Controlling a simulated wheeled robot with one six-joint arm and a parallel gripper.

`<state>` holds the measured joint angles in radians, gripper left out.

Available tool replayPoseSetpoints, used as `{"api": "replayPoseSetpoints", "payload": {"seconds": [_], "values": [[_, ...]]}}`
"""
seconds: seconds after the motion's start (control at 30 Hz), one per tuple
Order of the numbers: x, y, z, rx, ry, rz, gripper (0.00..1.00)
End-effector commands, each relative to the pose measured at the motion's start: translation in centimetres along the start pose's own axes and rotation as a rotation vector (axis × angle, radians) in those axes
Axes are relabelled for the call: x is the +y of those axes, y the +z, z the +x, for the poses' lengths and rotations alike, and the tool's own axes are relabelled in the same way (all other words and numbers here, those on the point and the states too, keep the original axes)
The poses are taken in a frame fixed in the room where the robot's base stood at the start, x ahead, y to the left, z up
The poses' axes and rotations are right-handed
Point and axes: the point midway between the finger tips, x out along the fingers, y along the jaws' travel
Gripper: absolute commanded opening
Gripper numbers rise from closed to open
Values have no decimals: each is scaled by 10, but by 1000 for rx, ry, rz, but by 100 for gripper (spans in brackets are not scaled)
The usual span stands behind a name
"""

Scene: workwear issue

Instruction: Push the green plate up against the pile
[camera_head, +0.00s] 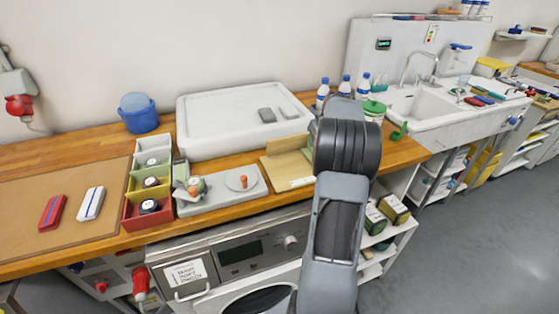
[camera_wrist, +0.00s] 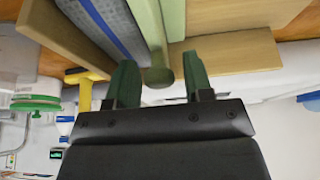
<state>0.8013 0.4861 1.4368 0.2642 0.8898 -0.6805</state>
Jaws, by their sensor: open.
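In the wrist view my gripper (camera_wrist: 160,84) has its two dark green fingers apart. The pale green plate (camera_wrist: 172,18) stands on edge at the top middle. A darker green round-ended knob (camera_wrist: 158,76) shows below the plate, between my fingers, with space on both sides. To the left of the plate is a grey-blue slab (camera_wrist: 104,24), which may be part of the pile, beside a wooden board (camera_wrist: 58,42). I cannot tell whether plate and slab touch.
In the wrist view a wooden block (camera_wrist: 230,52) lies right of my fingers and a yellow piece (camera_wrist: 84,82) left. In the head view, a wooden holder (camera_head: 282,168), white tray (camera_head: 215,135), bottles (camera_head: 323,92) and a green-lidded tub (camera_head: 374,112) crowd the counter near my arm.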

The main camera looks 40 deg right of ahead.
Motion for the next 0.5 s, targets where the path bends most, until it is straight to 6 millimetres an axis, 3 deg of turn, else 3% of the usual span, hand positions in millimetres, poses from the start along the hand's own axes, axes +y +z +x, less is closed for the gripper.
{"api": "replayPoseSetpoints", "payload": {"seconds": [0.5], "values": [[0,-19,-46,0,1,-1,47]]}}
